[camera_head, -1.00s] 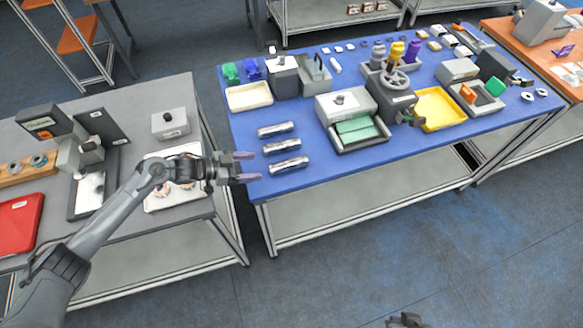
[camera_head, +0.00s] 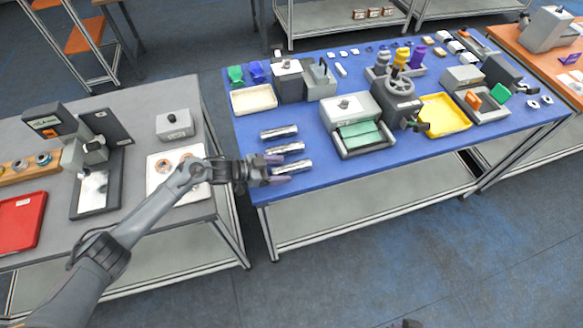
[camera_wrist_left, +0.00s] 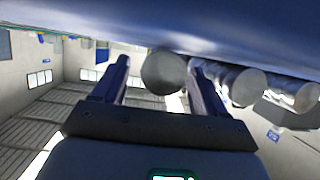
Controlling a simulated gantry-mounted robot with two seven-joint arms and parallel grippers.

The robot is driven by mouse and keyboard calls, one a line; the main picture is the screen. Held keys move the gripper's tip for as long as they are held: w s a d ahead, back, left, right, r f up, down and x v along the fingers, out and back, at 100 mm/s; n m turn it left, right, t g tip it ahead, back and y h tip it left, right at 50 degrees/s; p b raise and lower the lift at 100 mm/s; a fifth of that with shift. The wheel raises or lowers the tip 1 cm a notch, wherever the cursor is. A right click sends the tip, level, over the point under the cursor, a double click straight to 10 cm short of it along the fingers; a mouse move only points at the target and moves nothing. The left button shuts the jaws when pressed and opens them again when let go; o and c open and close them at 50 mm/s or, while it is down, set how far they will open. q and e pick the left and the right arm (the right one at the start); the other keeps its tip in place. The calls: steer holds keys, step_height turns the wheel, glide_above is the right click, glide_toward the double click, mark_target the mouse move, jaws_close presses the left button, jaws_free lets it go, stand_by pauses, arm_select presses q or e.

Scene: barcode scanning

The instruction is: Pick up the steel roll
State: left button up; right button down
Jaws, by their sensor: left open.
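Three steel rolls lie side by side on the left part of the blue table: a far one (camera_head: 278,131), a middle one (camera_head: 285,149) and a near one (camera_head: 292,167). My left gripper (camera_head: 277,170) is open at the left end of the near roll. In the left wrist view, the round end of a roll (camera_wrist_left: 163,72) shows between the spread fingers (camera_wrist_left: 160,82), with the other two rolls (camera_wrist_left: 243,87) (camera_wrist_left: 305,97) to the right. I cannot tell whether a finger touches it. Only a dark bit of my right gripper (camera_head: 408,323) shows at the bottom edge.
The blue table (camera_head: 330,185) also carries a cream tray (camera_head: 253,98), a grey box with a green-topped tray (camera_head: 358,134), a hand-wheel machine (camera_head: 400,95) and a yellow tray (camera_head: 444,114). A grey table (camera_head: 140,220) stands at left, with a gap between.

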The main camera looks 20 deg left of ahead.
arm_select(q)
steer(key=shift+c, duration=0.3)
steer(key=c, duration=1.2)
steer(key=shift+c, duration=0.3)
steer(key=shift+r, duration=0.15)
